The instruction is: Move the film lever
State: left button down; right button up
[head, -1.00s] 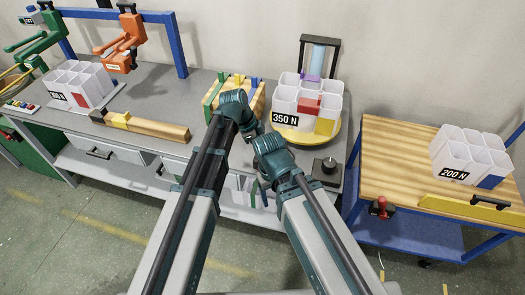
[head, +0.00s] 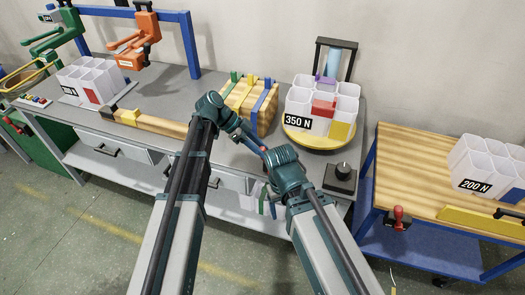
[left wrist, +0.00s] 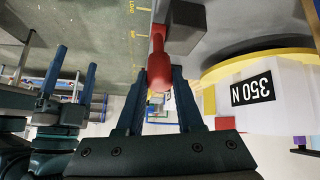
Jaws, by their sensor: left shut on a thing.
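A red lever with a rounded end (left wrist: 158,62) shows in the left wrist view beside a grey block (left wrist: 184,24) at the edge of the grey bench. My left gripper (left wrist: 160,82) has its blue fingers on either side of the lever's end and is shut on it. In the head view my left gripper (head: 263,149) is at the bench's front edge, partly hidden by my arms. My right gripper (left wrist: 69,70) shows at the left of the wrist view with its fingers apart and nothing between them; in the head view my arm hides it.
A white cell bin marked 350 N (head: 321,105) stands on a yellow round base (head: 300,138). A black dial (head: 343,168) is close right of my arms. A strapped wooden block (head: 236,110) is behind. A side cart (head: 405,165) carries the 200 N bin (head: 478,166).

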dwell(0.3)
pick_arm(q)
jog(key=c, duration=0.5)
grip_release()
jog(key=shift+c, duration=0.2)
jog(key=shift+a+r+p, duration=0.2)
jog(key=shift+r+p, duration=0.05)
jog(key=shift+p, duration=0.05)
jog(key=p+v, duration=0.9)
jog(key=v, duration=0.4)
jog(key=shift+a, duration=0.15)
